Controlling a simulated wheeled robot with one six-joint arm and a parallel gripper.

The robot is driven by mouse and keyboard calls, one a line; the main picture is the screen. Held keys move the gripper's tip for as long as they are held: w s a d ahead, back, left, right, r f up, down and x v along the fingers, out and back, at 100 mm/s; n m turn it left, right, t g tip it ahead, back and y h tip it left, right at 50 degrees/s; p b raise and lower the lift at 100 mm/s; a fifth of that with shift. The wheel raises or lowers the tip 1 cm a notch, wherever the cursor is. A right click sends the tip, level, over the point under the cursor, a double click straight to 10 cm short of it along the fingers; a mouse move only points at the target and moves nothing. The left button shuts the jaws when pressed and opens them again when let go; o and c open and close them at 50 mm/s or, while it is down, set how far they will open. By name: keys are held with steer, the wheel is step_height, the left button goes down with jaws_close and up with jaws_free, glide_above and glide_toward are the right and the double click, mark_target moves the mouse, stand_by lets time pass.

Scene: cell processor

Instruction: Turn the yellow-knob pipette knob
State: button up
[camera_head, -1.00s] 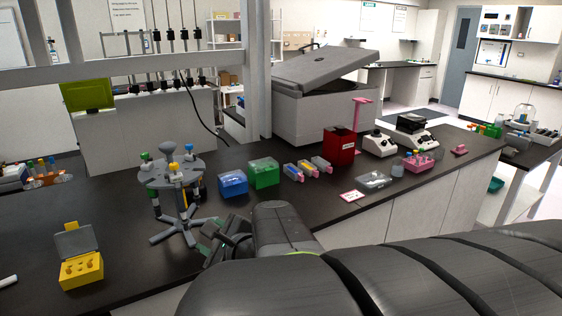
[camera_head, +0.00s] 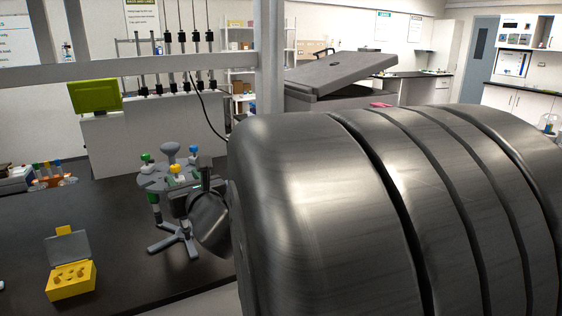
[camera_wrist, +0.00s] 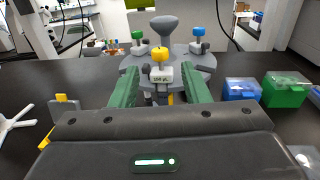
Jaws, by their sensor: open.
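The pipette carousel (camera_head: 151,183) stands on the black bench, with pipettes hanging around its grey disc. In the wrist view its disc (camera_wrist: 133,66) is ahead of my gripper. The yellow-knob pipette (camera_wrist: 162,75) faces me at the disc's near edge, its yellow knob (camera_wrist: 160,53) on top of a white body. In the head view the yellow knob (camera_head: 176,168) shows just beside my wrist. My gripper (camera_wrist: 160,88) is open, its green fingers on either side of the yellow-knob pipette, below the knob. I cannot tell whether they touch it. Green-knob (camera_wrist: 138,37) and blue-knob (camera_wrist: 198,33) pipettes sit farther back.
A yellow box with an open grey lid (camera_head: 71,281) stands at front left. Blue (camera_wrist: 241,90) and green (camera_wrist: 284,91) boxes stand to the right of the carousel in the wrist view. A green-backed screen (camera_head: 95,96) is behind. My arm hides the bench's right part.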

mark_target(176, 169)
steer(key=x, duration=0.8)
steer(key=shift+w+a, duration=0.15)
steer(key=shift+a, duration=0.05)
jaws_close()
